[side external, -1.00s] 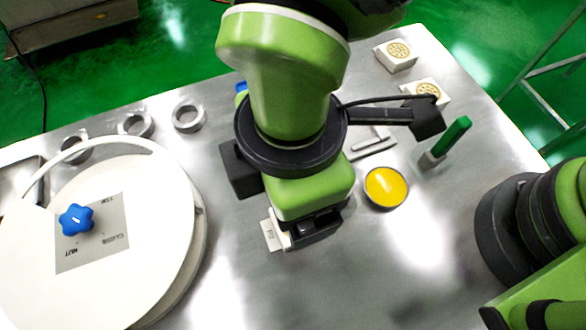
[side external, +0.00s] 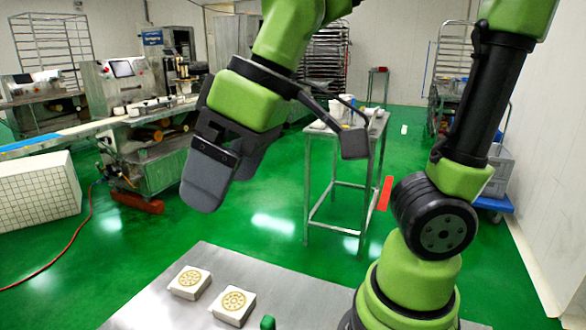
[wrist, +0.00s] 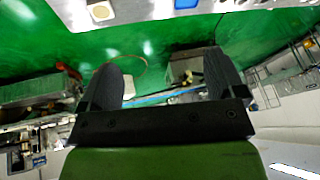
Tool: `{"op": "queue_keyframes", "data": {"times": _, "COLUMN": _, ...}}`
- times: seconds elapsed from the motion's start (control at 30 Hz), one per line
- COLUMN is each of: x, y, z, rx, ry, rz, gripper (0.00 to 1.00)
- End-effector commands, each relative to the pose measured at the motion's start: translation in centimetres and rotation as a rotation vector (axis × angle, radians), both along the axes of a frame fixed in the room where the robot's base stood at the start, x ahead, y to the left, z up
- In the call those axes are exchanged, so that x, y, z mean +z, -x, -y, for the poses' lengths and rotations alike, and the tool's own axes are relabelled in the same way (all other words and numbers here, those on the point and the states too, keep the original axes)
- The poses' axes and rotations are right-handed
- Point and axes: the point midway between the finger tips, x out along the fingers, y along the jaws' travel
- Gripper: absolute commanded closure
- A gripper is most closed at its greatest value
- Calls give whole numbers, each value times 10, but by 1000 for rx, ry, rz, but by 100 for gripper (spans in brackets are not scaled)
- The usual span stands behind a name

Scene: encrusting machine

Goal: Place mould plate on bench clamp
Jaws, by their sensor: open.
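My gripper (side external: 226,178) is raised above the floor beyond the steel bench, with its jaws open and turned toward the room. In the wrist view the two dark fingers of my gripper (wrist: 162,82) stand wide apart with nothing between them. Two white square blocks with round tan patterns, one farther left (side external: 189,282) and one nearer (side external: 233,305), lie on the bench below my gripper and apart from it. I cannot tell whether either is the mould plate. No bench clamp can be made out in the views now.
The steel bench top (side external: 150,308) fills the bottom of the side view, with a green upright piece (side external: 267,322) at its lower edge. A steel stand (side external: 340,135) holding small items is behind my arm. A machine (side external: 145,150) stands at the left.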

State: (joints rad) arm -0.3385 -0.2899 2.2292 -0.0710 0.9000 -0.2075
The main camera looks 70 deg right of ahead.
Motion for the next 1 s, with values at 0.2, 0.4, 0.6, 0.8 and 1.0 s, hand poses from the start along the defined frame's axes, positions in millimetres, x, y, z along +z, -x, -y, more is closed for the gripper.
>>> {"op": "queue_keyframes", "data": {"times": 0.2, "x": 9, "y": 41, "z": 52, "rx": -400, "ry": -147, "rz": 94, "gripper": 11}}
{"op": "queue_keyframes", "data": {"times": 0.4, "x": 7, "y": 55, "z": 63, "rx": -531, "ry": -198, "rz": 128, "gripper": 6}}
{"op": "queue_keyframes", "data": {"times": 0.6, "x": 7, "y": 56, "z": 63, "rx": -538, "ry": -201, "rz": 128, "gripper": 6}}
{"op": "queue_keyframes", "data": {"times": 0.8, "x": 7, "y": 56, "z": 63, "rx": -535, "ry": -200, "rz": 129, "gripper": 6}}
{"op": "queue_keyframes", "data": {"times": 1.0, "x": 7, "y": 42, "z": 52, "rx": -417, "ry": -156, "rz": 91, "gripper": 6}}
